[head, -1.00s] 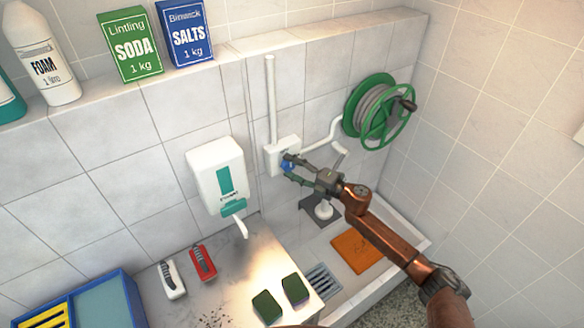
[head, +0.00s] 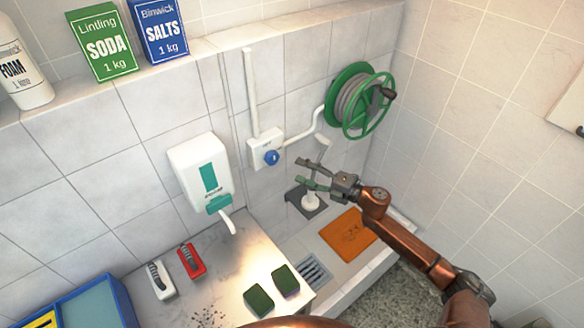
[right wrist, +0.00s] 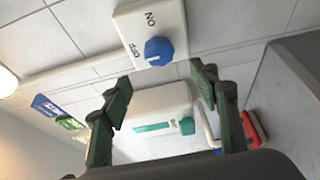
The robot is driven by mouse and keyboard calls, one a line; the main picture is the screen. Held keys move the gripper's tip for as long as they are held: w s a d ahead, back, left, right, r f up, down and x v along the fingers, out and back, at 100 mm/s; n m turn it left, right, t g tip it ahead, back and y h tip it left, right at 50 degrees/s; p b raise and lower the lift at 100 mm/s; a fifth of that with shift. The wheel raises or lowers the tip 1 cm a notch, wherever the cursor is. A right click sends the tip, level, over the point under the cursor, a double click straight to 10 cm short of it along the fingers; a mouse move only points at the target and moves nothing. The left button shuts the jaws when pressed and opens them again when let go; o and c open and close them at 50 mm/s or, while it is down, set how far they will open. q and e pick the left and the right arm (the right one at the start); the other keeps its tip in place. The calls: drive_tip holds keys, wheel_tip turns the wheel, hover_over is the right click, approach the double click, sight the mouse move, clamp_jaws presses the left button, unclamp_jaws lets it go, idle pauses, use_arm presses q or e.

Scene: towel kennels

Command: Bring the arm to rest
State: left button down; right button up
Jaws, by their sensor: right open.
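My right gripper (head: 314,174) is open and empty in the head view, in front of the tiled wall and above the tray. Its two green-padded fingers stand apart in the right wrist view (right wrist: 165,105). The blue knob (head: 271,157) on the white switch box (head: 262,148) is to the left of the fingers, clear of them. In the right wrist view the knob (right wrist: 159,51) sits beyond the fingertips, between the OFF and ON marks. My left gripper is not in view.
A white dispenser (head: 194,160) hangs on the wall. A green hose reel (head: 352,103) is at the right. Two brushes, one white (head: 159,281) and one red (head: 191,261), and two dark green sponges (head: 259,299) lie on the counter. An orange mat (head: 347,236) lies in the tray.

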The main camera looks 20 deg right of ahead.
drive_tip(key=shift+s+d, duration=0.25)
drive_tip(key=shift+d, duration=0.05)
